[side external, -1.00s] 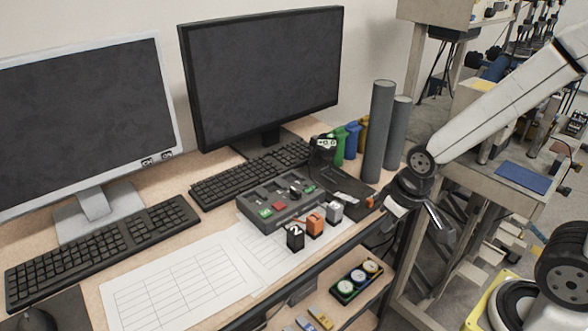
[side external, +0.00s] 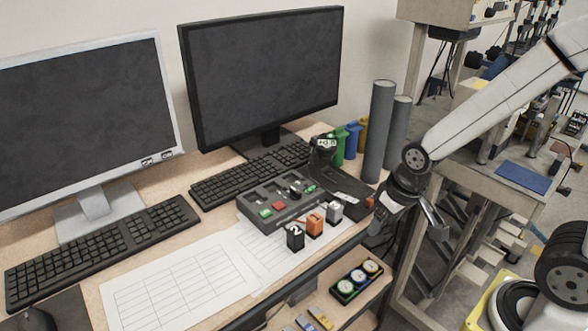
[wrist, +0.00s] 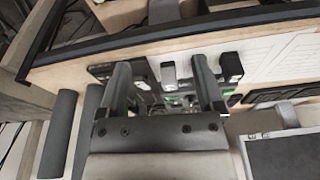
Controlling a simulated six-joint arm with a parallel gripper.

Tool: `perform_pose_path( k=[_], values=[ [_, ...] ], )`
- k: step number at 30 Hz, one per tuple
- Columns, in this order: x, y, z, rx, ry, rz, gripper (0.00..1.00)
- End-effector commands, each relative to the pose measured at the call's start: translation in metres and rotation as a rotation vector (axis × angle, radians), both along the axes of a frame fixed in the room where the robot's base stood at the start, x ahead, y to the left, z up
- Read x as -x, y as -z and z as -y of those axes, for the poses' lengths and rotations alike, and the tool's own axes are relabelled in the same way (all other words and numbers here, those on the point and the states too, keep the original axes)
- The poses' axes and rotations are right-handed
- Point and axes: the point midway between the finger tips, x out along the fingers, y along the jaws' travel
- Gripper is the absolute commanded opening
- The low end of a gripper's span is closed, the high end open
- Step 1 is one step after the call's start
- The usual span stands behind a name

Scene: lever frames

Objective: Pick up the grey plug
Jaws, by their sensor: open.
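The grey plug (side external: 334,210) stands upright on the desk near its front edge, at the right end of a short row of plugs. The orange plug (side external: 315,222) is beside it, and a black plug marked 2 (side external: 295,236) is further left. My gripper (side external: 408,222) is open and empty, to the right of the grey plug and apart from it. In the wrist view the grey plug (wrist: 168,74) shows between the two spread fingers of my gripper (wrist: 160,68). The orange plug seems hidden behind a finger there.
A grey switch box (side external: 278,208) with coloured buttons sits behind the plugs. Two tall grey cylinders (side external: 377,130) stand near my arm. Paper sheets (side external: 180,280) cover the front left of the desk. A lower shelf (side external: 340,310) holds a gauge block (side external: 357,280).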

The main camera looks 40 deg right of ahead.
Motion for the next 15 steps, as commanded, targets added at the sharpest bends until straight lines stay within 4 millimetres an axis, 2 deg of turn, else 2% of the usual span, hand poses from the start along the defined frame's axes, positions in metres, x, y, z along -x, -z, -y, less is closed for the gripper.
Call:
perform_pose_path(
  k=[5, 15],
  values=[
    [-0.019, -0.002, 0.001, -0.035, 0.169, -0.027, 0.85],
    [-0.065, -0.006, 0.002, -0.110, 0.638, -0.094, 0.85]
  ],
)
